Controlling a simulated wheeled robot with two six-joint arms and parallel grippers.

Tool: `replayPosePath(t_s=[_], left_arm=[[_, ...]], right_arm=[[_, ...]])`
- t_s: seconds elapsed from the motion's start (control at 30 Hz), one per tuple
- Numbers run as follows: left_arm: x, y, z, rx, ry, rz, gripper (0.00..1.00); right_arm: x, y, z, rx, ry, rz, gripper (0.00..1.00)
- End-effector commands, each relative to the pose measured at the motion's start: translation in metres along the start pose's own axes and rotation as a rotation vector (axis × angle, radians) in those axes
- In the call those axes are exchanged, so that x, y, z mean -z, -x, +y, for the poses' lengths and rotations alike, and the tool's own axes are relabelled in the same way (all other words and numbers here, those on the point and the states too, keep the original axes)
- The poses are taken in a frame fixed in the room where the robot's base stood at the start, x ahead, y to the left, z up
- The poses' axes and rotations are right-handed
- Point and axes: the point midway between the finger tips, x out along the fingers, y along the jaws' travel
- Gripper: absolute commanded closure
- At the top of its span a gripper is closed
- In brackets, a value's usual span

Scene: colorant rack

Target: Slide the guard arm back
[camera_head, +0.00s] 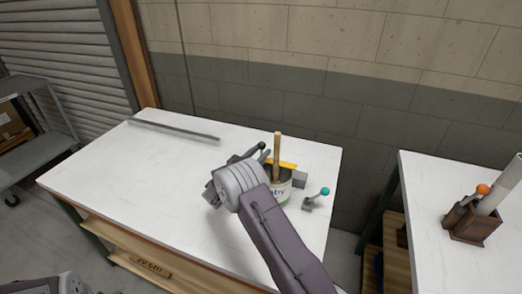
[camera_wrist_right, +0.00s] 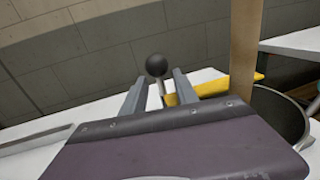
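The guard arm looks to be the yellow bar (camera_head: 285,164) beside the wooden stick in a labelled can (camera_head: 279,192). It also shows in the right wrist view (camera_wrist_right: 212,88). A black ball knob (camera_wrist_right: 156,65) on a thin post stands at its near end. The knob also shows in the head view (camera_head: 262,145). My right gripper (camera_wrist_right: 160,80) is open, with the knob and post between and just beyond its fingertips; I cannot tell whether they touch. In the head view the right gripper (camera_head: 264,156) is partly hidden behind my wrist. My left gripper is not in view.
A teal-knobbed lever (camera_head: 325,191) stands right of the can. A long grey bar (camera_head: 174,130) lies at the back left of the white table (camera_head: 120,175). A second table (camera_head: 440,240) at the right holds a brown box (camera_head: 474,229). The table's left half is mostly clear.

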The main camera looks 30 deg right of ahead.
Motion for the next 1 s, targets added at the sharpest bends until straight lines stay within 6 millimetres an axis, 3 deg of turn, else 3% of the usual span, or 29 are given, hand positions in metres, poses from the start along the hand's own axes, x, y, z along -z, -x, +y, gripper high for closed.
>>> replayPosePath(t_s=[0.13, 0.37, 0.5, 0.53, 1.0], left_arm=[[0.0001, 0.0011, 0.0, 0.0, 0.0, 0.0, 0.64], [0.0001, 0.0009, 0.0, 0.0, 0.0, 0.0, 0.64], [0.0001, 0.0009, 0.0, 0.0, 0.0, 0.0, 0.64], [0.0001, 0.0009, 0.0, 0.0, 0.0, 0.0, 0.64], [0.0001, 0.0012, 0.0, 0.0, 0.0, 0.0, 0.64]], right_arm=[[0.0, -0.0125, -0.0004, 0.001, 0.0, 0.0, 0.65], [0.0002, -0.014, -0.0001, 0.0, 0.001, 0.001, 0.65], [0.0001, -0.0138, -0.0001, 0.0, 0.0, 0.001, 0.98], [0.0001, -0.0138, -0.0001, 0.0, 0.0, 0.001, 1.0], [-0.0031, -0.0139, 0.0003, 0.0, -0.003, -0.006, 1.0]])
